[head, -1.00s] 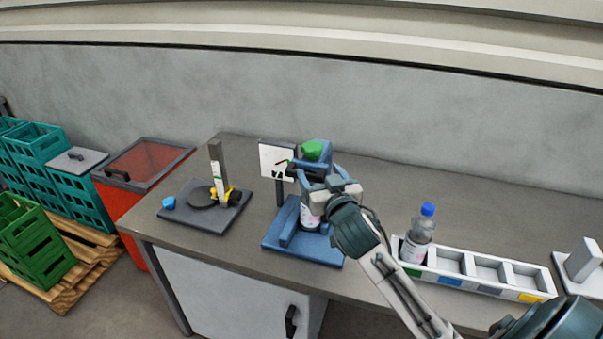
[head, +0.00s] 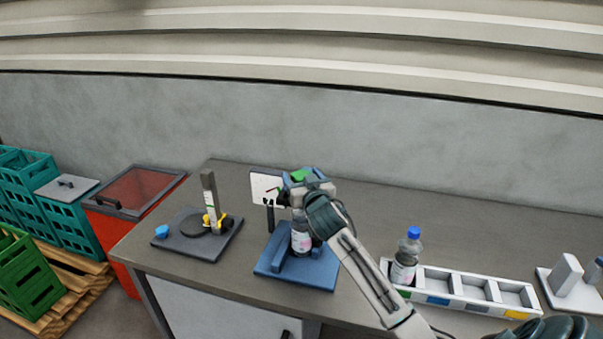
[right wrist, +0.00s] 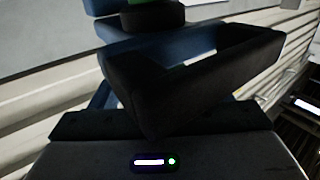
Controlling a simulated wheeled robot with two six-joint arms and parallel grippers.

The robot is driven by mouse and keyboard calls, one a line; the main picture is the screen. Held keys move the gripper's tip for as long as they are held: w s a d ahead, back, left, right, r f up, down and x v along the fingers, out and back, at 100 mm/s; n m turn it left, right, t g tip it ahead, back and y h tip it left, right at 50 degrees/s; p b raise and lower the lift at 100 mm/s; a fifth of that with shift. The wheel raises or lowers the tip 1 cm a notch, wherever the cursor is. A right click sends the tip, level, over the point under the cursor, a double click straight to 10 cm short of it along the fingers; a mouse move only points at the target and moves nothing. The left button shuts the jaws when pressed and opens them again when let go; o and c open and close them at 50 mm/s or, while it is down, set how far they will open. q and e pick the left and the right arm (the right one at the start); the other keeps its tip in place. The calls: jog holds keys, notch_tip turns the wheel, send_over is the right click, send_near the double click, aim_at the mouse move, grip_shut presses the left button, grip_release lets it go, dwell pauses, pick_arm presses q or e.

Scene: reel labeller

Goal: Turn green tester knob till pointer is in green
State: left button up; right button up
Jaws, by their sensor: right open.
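The blue tester (head: 318,275) stands on the bench with a bottle (head: 299,240) upright in it. Its green knob (head: 299,175) is at the top, partly hidden by my right gripper. The white dial panel (head: 262,184) stands at its left with a small dark and red mark; the pointer's zone is too small to read. My right gripper (head: 284,196) is open, close in front of the knob. In the right wrist view, the green knob (right wrist: 150,2) shows at the top edge above a black disc, beyond the dark fingers; I see no grip on it. My left gripper is out of view.
A dark plate with a post gauge (head: 210,205) and a blue cap (head: 161,231) is at the left. A white tray (head: 465,291) holding a blue-capped bottle (head: 406,258) is at the right. A grey-white stand (head: 566,277) is at the far right. Bench behind the tester is clear.

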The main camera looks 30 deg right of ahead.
jog(key=shift+w+d+f, duration=0.1)
jog(key=shift+w, duration=0.1)
jog(key=shift+c, duration=0.4)
jog(key=c, duration=0.9)
jog(key=m+h+b, duration=0.1)
jog(key=b, duration=0.1)
jog(key=m+g+h+b, duration=0.1)
jog(key=h+b, duration=0.1)
jog(key=shift+f+g, duration=0.2)
jog(key=shift+g, duration=0.1)
jog(key=shift+r+m+g+h+b, duration=0.2)
jog(key=shift+m+g+h+b, duration=0.1)
jog(key=shift+m+h+b, duration=0.4)
jog(key=o, duration=1)
jog(key=shift+s, duration=0.1)
